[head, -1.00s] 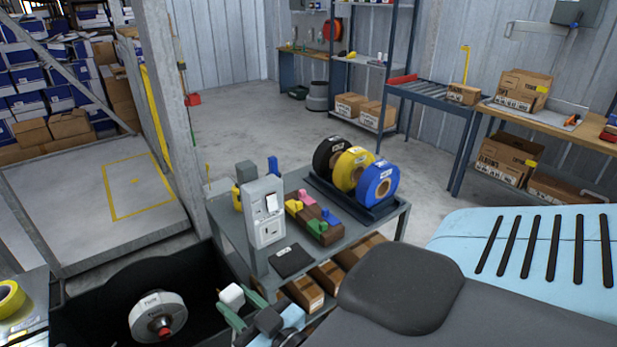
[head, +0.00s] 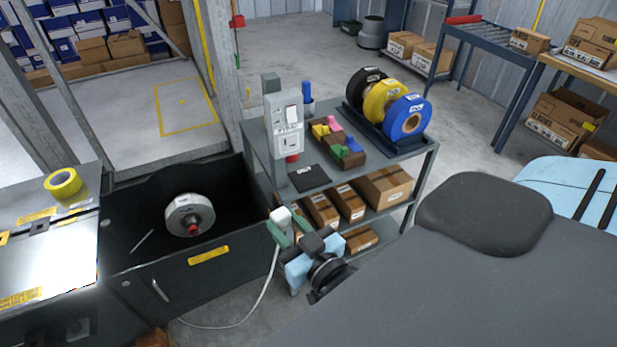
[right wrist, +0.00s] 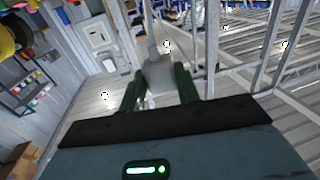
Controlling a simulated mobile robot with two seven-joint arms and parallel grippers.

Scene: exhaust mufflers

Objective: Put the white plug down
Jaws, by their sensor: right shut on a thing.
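The white plug (head: 281,215) is held up in the air in front of the cart, near the right end of the black bin. My right gripper (head: 280,228), with green fingers, is shut on it. In the right wrist view the plug (right wrist: 160,76) shows pale between the two green fingers (right wrist: 160,88). A white cable (head: 262,294) hangs below the gripper and curves left along the floor. Where it joins the plug is hidden. My left gripper is not in view.
A grey cart (head: 408,148) carries a grey device (head: 284,135), a flat black pad (head: 310,179), coloured blocks and three large rolls. The black bin (head: 232,277) holds a white reel (head: 190,215). A bench (head: 60,225) with yellow tape (head: 63,183) stands left.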

